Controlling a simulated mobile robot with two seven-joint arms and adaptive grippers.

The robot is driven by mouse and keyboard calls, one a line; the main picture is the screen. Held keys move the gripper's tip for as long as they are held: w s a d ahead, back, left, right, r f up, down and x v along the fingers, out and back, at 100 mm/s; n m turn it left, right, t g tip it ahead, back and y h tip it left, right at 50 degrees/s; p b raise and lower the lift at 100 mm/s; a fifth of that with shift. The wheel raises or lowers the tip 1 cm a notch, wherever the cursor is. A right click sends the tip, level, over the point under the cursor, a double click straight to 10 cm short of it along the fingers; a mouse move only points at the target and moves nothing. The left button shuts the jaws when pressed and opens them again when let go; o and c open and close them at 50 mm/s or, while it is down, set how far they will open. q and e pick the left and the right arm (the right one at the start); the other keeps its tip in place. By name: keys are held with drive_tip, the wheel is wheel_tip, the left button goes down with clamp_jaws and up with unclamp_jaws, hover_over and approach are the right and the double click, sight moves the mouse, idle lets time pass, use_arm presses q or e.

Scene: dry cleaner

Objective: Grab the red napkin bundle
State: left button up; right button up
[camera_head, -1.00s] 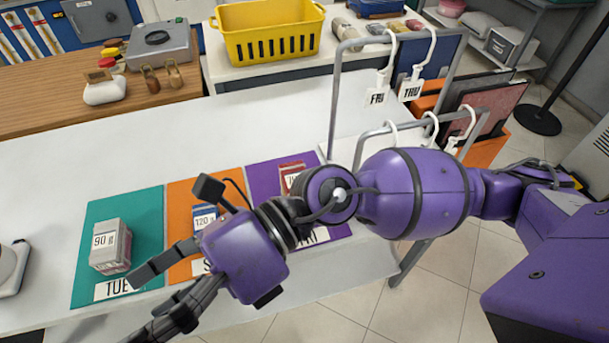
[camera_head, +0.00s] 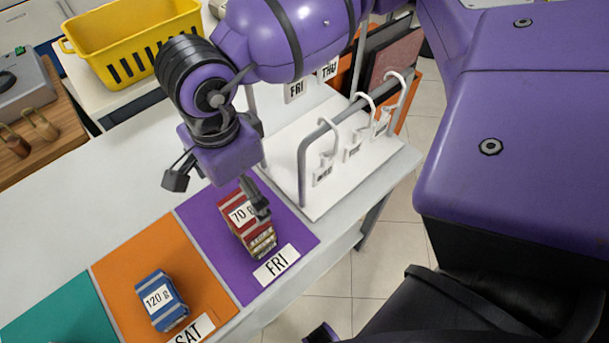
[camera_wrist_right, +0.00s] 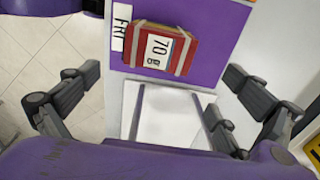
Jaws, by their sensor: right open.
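The red napkin bundle (camera_head: 258,236), with pale bands and a white "70 g" label, lies on the purple FRI mat (camera_head: 207,237). In the right wrist view the bundle (camera_wrist_right: 184,52) shows at the top centre, between the lines of the two spread fingers and beyond them. My right gripper (camera_head: 217,194) is open and empty, above the mat's far part. In the head view one finger overlaps the bundle's upper right edge; I cannot tell whether they touch. My left gripper is not in view.
A blue "120 g" bundle (camera_head: 161,300) lies on the orange SAT mat (camera_head: 142,251). A metal rack (camera_head: 303,165) with white hook tags stands right of the purple mat. A yellow basket (camera_head: 120,45) is at the back left.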

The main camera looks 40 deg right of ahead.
sight(246, 212)
drive_tip(key=f, duration=0.7)
drive_tip(key=shift+s+a+f, duration=0.2)
drive_tip(key=shift+s, duration=0.1)
drive_tip(key=c, duration=1)
